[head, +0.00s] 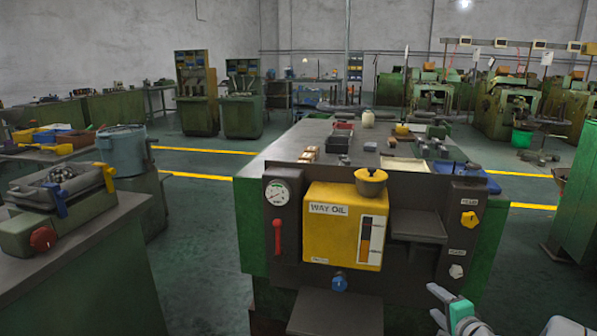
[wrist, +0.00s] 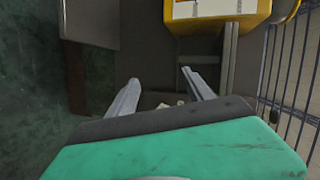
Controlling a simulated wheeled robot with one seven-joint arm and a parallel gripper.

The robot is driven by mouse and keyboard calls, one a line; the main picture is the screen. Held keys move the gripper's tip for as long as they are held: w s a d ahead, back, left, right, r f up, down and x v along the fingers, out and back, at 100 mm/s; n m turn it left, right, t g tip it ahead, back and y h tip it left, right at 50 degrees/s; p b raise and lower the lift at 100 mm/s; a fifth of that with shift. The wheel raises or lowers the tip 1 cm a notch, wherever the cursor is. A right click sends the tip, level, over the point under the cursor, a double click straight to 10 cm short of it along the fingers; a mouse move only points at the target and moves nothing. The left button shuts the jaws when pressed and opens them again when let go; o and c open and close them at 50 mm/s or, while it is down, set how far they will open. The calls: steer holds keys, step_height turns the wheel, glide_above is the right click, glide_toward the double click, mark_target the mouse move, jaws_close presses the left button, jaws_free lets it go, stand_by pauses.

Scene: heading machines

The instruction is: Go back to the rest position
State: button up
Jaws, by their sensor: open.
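My gripper (head: 440,303) is at the lower right of the head view, in front of the machine bench and to the right of the yellow way oil box. In the wrist view my gripper (wrist: 160,88) shows its two grey fingers apart with nothing between them. The yellow way oil box (head: 320,225) is fixed on the front panel, with a brass-coloured cap on top and a blue knob below. Its underside (wrist: 215,10) shows at the top of the wrist view.
The bench (head: 250,165) carries small boxes and parts on top. A red lever (head: 277,233), a gauge (head: 278,192), a yellow knob (head: 469,218) and a shelf (head: 335,312) stick out from its front. Floor shows on both sides.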

steer(key=s+a+r+n+g+y+p, duration=0.1)
steer(key=s+a+r+n+g+p, duration=0.2)
steer(key=a+r, duration=0.4)
steer(key=s+a+r+n+g+y+p, duration=0.15)
steer(key=a+r+n+p, duration=0.35)
steer(key=a, duration=0.5)
steer(key=s+a+r+n+g+h+p, duration=0.1)
steer(key=s+a+r+n+g+p, duration=0.2)
steer(key=s, duration=0.6)
steer(key=s+a+r+n+g+h+p, duration=0.2)
steer(key=s+a+r+n+g+p, duration=0.1)
steer(key=s, duration=0.7)
step_height(320, 180, up, 3)
steer(key=a+n+p, duration=0.1)
steer(key=a+p, duration=0.1)
steer(key=p, duration=0.1)
steer(key=shift+s+r+n+g+p, duration=0.2)
steer(key=shift+n+g+p, duration=0.1)
steer(key=shift+n+g, duration=0.1)
